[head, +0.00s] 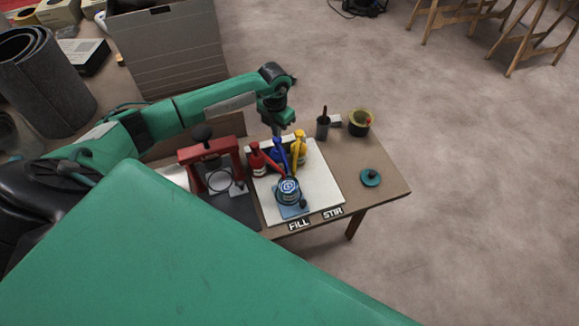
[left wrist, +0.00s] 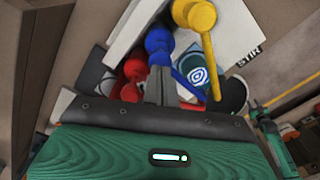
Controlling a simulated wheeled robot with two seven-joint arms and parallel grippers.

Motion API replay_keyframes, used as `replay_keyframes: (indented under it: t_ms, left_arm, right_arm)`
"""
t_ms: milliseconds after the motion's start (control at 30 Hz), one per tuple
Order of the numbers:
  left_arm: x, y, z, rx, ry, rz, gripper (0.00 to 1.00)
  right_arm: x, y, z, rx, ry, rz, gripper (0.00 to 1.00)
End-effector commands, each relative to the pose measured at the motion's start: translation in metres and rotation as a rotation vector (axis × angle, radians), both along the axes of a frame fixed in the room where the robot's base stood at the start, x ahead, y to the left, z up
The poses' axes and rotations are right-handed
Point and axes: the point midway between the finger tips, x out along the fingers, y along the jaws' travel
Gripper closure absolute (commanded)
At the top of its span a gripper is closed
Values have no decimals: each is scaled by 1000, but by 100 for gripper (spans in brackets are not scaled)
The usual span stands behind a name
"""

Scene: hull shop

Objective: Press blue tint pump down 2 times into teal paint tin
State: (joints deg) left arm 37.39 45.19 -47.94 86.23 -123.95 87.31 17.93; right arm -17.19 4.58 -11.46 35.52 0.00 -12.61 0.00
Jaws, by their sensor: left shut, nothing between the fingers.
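The blue tint pump (head: 280,154) stands between the red pump (head: 256,160) and the yellow pump (head: 298,148) at the back of a white board. Its spout points toward an open tin (head: 289,196) with a swirled blue-and-white top, at the board's front. My left gripper (head: 279,129) is shut and empty, pointing down just above the blue pump's head. In the left wrist view its fingertips (left wrist: 158,78) overlap the lower part of the blue pump (left wrist: 158,42); I cannot tell whether they touch it. My right gripper is not in view.
A red press-like frame (head: 186,156) stands left of the board. A teal lid (head: 370,178) lies on the right of the table, with a dark cup (head: 323,126) and a yellow-rimmed pot (head: 360,121) behind. FILL and STIR labels mark the board's front.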

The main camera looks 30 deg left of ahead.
Motion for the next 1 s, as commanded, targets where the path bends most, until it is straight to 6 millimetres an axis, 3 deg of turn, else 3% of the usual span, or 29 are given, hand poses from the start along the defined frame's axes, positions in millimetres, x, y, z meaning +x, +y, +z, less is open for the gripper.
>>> replay_keyframes:
  t_ms: [467,1000]
  left_arm:
    - [1,0,-1,0,-1,0,100]
    - [1,0,-19,0,-2,0,100]
  right_arm:
    - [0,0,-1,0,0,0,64]
    - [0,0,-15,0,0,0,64]
